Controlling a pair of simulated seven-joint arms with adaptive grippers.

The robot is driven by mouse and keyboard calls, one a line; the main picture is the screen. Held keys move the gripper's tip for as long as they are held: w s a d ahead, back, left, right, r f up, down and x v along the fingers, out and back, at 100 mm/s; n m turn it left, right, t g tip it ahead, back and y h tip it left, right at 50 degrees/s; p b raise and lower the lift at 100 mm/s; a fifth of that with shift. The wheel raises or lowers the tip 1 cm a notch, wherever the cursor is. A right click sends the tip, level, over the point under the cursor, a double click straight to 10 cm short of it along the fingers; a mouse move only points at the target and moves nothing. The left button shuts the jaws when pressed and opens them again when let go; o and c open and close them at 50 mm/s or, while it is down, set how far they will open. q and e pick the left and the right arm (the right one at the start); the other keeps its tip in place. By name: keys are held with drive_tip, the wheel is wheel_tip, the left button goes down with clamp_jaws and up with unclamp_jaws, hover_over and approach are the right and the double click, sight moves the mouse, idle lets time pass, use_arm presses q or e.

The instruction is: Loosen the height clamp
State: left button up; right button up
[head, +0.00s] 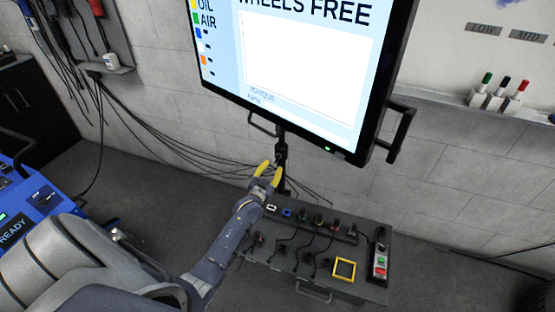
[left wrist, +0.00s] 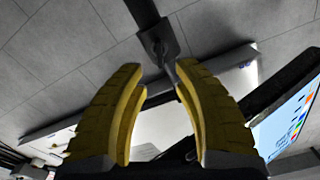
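The height clamp (head: 281,151) is a dark collar on the black pole under the large monitor (head: 300,70) in the head view. In the left wrist view, the clamp (left wrist: 158,40) is a dark block on the pole, with a thin grey lever (left wrist: 170,71) coming from it toward my fingers. My left gripper (head: 268,171) has yellow fingers and is just in front of the pole. In the left wrist view, its fingers (left wrist: 160,68) are apart, with the lever's end between them, nearer the right fingertip. I cannot tell whether they touch. My right gripper is not in view.
A grey cabinet (head: 300,283) with cables, sockets and a button box (head: 380,255) stands below the monitor, right of my left forearm. The monitor's side handle (head: 402,132) sticks out at the right. A blue machine (head: 40,205) is at far left. Loose cables (head: 180,140) hang along the wall.

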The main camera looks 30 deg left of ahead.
sight(277, 159)
use_arm(q)
drive_tip(key=shift+x, duration=3.4)
drive_tip(key=shift+o, duration=0.2)
drive_tip(key=shift+w, duration=0.1)
clamp_jaws()
